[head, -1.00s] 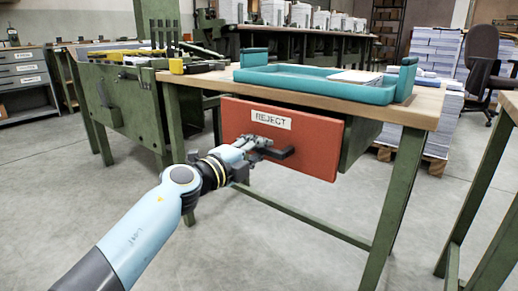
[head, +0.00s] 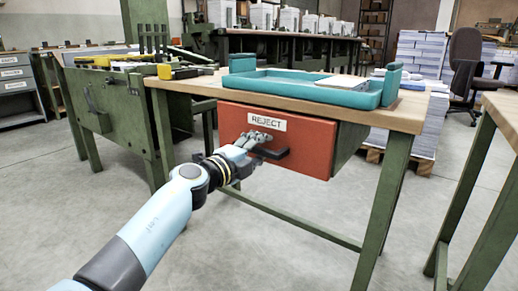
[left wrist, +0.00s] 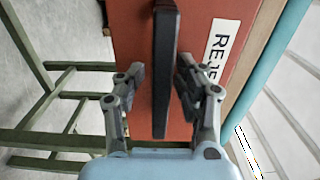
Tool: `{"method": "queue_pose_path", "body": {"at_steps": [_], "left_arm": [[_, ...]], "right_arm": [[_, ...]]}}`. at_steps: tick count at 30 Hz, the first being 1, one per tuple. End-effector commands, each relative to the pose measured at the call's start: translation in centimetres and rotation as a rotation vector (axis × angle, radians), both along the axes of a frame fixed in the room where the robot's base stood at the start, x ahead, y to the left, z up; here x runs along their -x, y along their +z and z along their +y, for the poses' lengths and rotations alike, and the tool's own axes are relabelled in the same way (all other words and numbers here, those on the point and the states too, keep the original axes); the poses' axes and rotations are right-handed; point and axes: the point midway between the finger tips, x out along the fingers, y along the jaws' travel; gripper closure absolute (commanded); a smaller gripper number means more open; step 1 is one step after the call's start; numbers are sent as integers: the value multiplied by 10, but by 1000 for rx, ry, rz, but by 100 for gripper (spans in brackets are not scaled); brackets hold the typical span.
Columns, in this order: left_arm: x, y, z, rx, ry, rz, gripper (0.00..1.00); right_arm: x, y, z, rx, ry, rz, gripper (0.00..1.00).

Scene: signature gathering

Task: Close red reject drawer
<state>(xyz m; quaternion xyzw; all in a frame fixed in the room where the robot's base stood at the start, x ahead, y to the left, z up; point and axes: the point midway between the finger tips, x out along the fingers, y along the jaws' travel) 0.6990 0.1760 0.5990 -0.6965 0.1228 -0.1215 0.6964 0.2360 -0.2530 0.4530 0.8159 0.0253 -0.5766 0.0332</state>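The red reject drawer (head: 290,152) has a white "REJECT" label and a black bar handle (head: 271,152). It sits under the wooden table top in the head view, and a green side shows behind its front. How far it stands out is hard to tell. My left gripper (head: 258,140) is at the drawer front. In the left wrist view, the gripper's fingers (left wrist: 160,75) are spread on both sides of the black handle (left wrist: 165,60), with a gap visible on the left. The red front (left wrist: 195,20) and part of the label lie behind. My right gripper is not in view.
A teal tray (head: 300,92) with papers lies on the wooden table (head: 408,113) above the drawer. Green table legs (head: 385,205) stand at the right, near another table (head: 503,112). The floor in front is clear.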

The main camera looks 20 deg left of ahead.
Motion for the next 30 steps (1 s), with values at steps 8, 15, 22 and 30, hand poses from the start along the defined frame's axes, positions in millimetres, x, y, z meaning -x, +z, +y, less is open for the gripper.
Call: {"method": "queue_pose_path", "body": {"at_steps": [8,15,22,30], "left_arm": [[1,0,1,-1,0,0,62],[33,-1,12,-3,0,1,62],[82,-1,30,-4,0,1,62],[111,0,40,-1,0,0,62]], "right_arm": [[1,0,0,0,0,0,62],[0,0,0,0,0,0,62],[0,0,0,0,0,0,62],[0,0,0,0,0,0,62]]}}
